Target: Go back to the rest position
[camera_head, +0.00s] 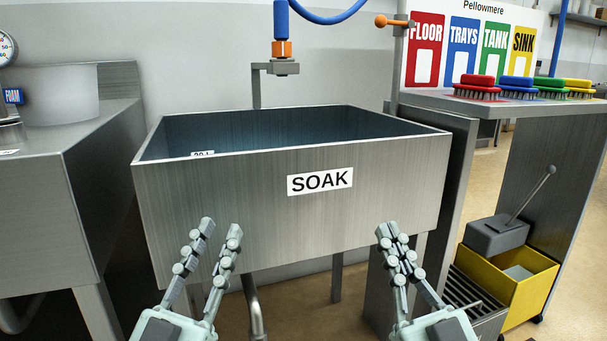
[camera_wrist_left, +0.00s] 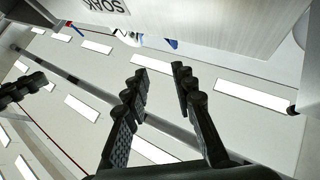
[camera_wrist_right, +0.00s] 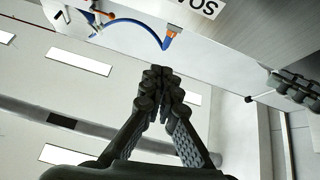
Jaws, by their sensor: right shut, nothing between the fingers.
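My left gripper (camera_head: 219,230) is in front of the steel sink (camera_head: 230,200) labelled SOAK, low and to the left. Its two fingers stand apart with nothing between them, as the left wrist view (camera_wrist_left: 160,75) also shows. My right gripper (camera_head: 386,232) is in front of the sink's right part. Its fingertips meet and hold nothing, and the right wrist view (camera_wrist_right: 160,75) shows the tips together. Both grippers point up and forward, apart from each other. I cannot tell how far they are from the sink's front wall.
A steel counter (camera_head: 35,190) with a pale tub (camera_head: 60,95) stands at left. At right, a shelf (camera_head: 510,102) holds several coloured brushes (camera_head: 477,88). A yellow mop bucket (camera_head: 530,290) stands below. A blue hose with an orange nozzle (camera_head: 282,50) hangs above the sink.

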